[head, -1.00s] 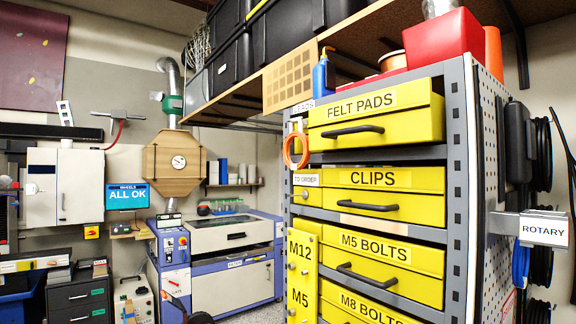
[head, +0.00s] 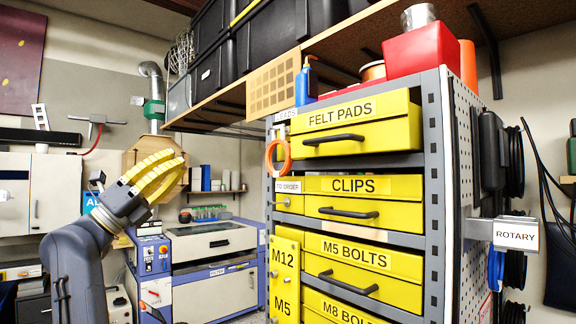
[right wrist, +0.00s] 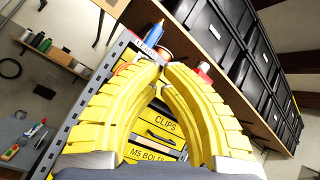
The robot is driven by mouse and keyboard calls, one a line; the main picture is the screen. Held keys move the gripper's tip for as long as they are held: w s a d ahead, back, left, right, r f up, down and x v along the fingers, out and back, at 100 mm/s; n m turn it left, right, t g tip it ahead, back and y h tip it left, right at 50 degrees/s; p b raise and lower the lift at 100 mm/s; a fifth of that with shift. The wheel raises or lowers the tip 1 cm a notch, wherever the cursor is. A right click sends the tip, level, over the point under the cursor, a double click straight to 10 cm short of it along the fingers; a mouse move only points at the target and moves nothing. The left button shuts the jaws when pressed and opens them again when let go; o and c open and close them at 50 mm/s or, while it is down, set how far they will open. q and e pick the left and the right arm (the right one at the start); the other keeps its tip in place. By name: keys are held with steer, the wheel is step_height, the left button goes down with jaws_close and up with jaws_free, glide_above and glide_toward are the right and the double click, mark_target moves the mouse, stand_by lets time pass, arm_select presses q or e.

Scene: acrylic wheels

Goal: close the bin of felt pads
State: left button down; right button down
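The yellow felt pads bin (head: 363,119), with a dark bar handle, is the top bin of the grey rack in the head view. It sticks out past the bins below, so it stands partly open.
Below are the clips bin (head: 365,201) and M5 bolts bin (head: 358,264). A red box (head: 422,50) and a blue bottle (head: 306,82) stand above. A rotary sign (head: 516,235) juts out at right.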

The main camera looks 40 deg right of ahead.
steer(key=s+d+r+m+g+y, duration=0.1)
steer(key=s+d+r+m+y, duration=0.15)
steer(key=s, duration=0.25)
steer(key=s+d+r+m+g+y, duration=0.1)
steer(key=s+r+m+y, duration=0.1)
steer(key=s+m, duration=0.15)
steer(key=t+y, duration=0.4)
glide_toward(309, 165)
steer(key=d, duration=0.3)
steer(key=shift+s+d, duration=0.1)
steer(key=shift+d, duration=0.25)
steer(key=shift+s+d, duration=0.1)
steer(key=shift+d, duration=1.35)
steer(key=shift+a, duration=0.15)
